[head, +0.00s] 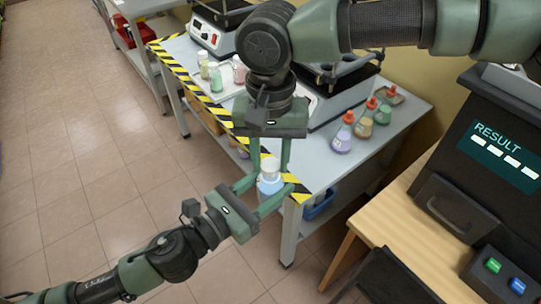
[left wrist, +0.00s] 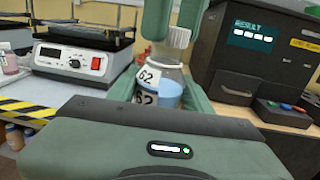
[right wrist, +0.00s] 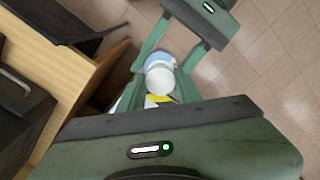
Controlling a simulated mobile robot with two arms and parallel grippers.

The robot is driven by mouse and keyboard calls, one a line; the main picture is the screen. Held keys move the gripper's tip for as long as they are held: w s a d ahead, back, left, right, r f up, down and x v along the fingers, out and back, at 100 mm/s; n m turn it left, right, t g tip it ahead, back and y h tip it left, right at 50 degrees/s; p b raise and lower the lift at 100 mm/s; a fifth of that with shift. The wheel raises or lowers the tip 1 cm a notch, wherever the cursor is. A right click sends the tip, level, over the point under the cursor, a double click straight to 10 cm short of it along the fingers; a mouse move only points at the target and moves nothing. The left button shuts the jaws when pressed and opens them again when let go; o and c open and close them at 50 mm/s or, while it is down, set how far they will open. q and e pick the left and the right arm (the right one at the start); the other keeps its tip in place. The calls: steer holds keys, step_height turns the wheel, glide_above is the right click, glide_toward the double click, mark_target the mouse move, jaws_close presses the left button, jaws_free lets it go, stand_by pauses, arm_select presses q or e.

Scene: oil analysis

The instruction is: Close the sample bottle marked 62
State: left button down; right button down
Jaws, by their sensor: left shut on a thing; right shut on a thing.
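The sample bottle marked 62 (left wrist: 158,92) is clear, with pale blue liquid and white labels. My left gripper (head: 272,185) is shut on its body and holds it in the air off the corner of the grey table. My right gripper (head: 269,168) comes from above and is shut on a white ribbed cap (left wrist: 180,37). In the left wrist view the cap is over the bottle's neck, a little to the right. The cap (right wrist: 160,80) hides the bottle's mouth in the right wrist view. I cannot tell whether cap and neck touch.
Several red-capped bottles (head: 343,132) stand on the grey table (head: 316,168), which has striped edge tape. More small bottles (head: 215,80) stand by a device (head: 212,36). A dark analyser (head: 500,150) marked RESULT is on a wooden table (head: 395,218). The floor at left is clear.

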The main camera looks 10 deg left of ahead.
steer(key=shift+f, duration=0.55)
stand_by(0.4)
steer(key=m, duration=0.6)
steer(key=shift+a+m, duration=0.1)
steer(key=shift+m, duration=0.3)
steer(key=m, duration=0.9)
steer(key=shift+w, duration=0.1)
steer(key=m, duration=0.1)
steer(key=s+m, duration=0.1)
steer(key=shift+a+f+m, duration=0.1)
steer(key=shift+a+m, duration=0.2)
steer(key=shift+m, duration=0.1)
steer(key=m, duration=0.4)
steer(key=shift+w+d+f, duration=0.1)
steer(key=shift+w+d, duration=0.1)
steer(key=shift+w+m, duration=0.2)
steer(key=shift+m, duration=0.4)
steer(key=shift+w+d, duration=0.1)
